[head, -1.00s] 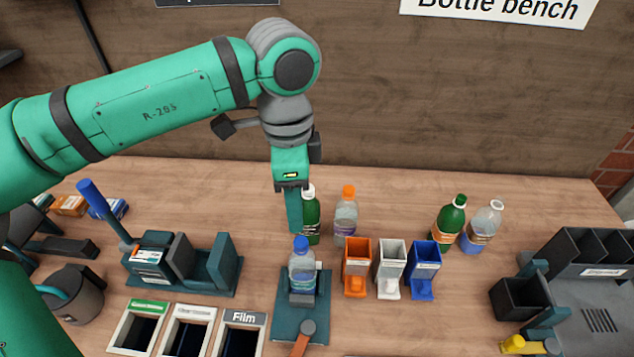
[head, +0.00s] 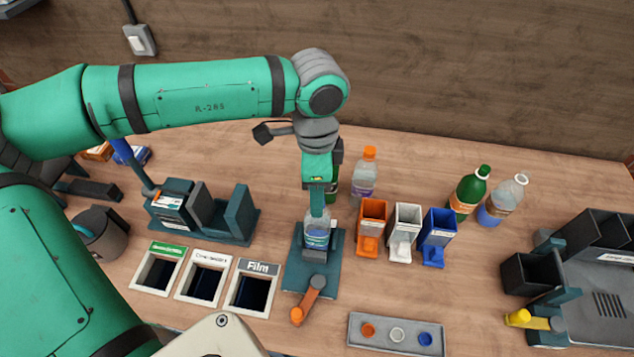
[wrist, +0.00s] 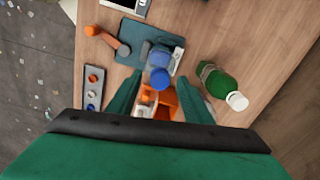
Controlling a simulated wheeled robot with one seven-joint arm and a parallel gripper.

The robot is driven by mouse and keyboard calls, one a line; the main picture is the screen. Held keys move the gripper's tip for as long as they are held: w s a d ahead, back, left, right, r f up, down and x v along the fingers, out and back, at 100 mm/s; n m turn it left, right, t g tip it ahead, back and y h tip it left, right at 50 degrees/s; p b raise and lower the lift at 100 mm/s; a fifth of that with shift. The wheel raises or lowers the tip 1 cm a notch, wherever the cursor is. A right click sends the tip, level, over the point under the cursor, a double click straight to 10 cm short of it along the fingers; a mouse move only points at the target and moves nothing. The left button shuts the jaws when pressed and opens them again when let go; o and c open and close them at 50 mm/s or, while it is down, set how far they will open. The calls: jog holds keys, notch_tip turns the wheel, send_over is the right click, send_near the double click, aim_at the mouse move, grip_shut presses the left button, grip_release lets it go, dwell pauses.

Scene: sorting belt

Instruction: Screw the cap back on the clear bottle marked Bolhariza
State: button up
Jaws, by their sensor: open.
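A clear bottle (head: 316,237) with a blue-and-white label stands upright in the clamp of a dark teal fixture (head: 297,277) with an orange-handled lever (head: 309,299). In the wrist view its blue cap (wrist: 160,79) shows on top, between my open fingers. My gripper (head: 317,212) points down at the bottle's top and hides the cap in the head view; in the wrist view the fingers (wrist: 160,88) flank it, with no clear contact. Other clear bottles have an orange cap (head: 369,153) and a white cap (head: 521,179). I cannot read any bottle's name.
Orange, white and blue dispensers (head: 404,232) stand close right of the fixture. A grey tray (head: 357,331) holds orange, white and blue caps. Green bottles (head: 469,194) stand behind. Bins (head: 247,287) lie left; a dark rack (head: 610,270) is at right.

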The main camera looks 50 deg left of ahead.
jog(key=c, duration=1.2)
jog(key=shift+o, duration=0.2)
jog(key=m, duration=0.5)
jog(key=shift+w, duration=0.1)
jog(key=shift+s, duration=0.2)
jog(key=m, duration=0.2)
jog(key=shift+m, duration=1.7)
